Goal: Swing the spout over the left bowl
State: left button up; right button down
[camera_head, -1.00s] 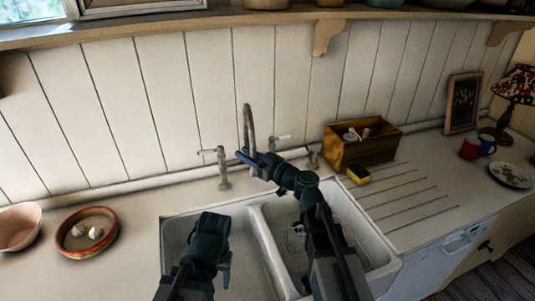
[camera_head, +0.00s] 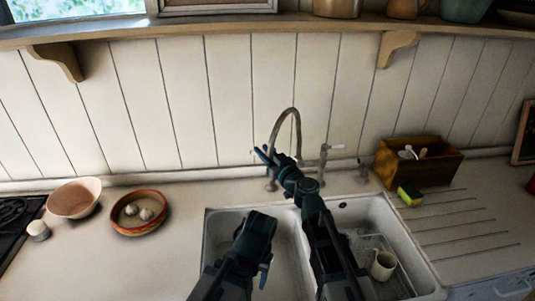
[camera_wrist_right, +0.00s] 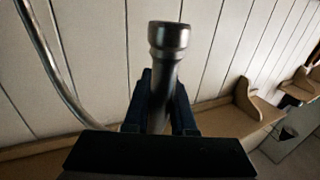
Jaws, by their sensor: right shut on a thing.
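The tap spout (camera_head: 296,118) is a tall metal arch behind the double sink. My right gripper (camera_head: 264,156) is shut on its down-turned end, at the left side of the arch. The right wrist view shows the dark spout end (camera_wrist_right: 168,45) between the fingers, with the pipe (camera_wrist_right: 52,65) curving up at left. The left bowl (camera_head: 217,232) is the sink's left basin, in front of the spout. I cannot tell whether the held end lies over it. The right bowl (camera_head: 405,235) is partly hidden by my right arm. My left gripper (camera_head: 265,275) hangs low over the left bowl.
Tap handles flank the spout, one with a white lever (camera_head: 336,147). A cup (camera_head: 383,265) stands in a rack in the right bowl. A sponge (camera_head: 410,195) and wooden box (camera_head: 422,165) are at right. A red-rimmed dish (camera_head: 138,229) and pink bowl (camera_head: 74,197) are at left.

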jog(key=shift+w+d, duration=0.35)
jog(key=shift+w, duration=0.1)
jog(key=c, duration=1.2)
grip_release()
jog(key=o, duration=0.5)
jog(key=shift+w+d, duration=0.15)
jog(key=shift+d, duration=0.05)
jog(key=shift+c, duration=0.2)
pick_arm(q)
jog(key=shift+w+d, duration=0.15)
pick_arm(e)
jog(key=shift+a, duration=0.1)
jog(key=shift+s+f, duration=0.1)
jog(key=shift+s, duration=0.15)
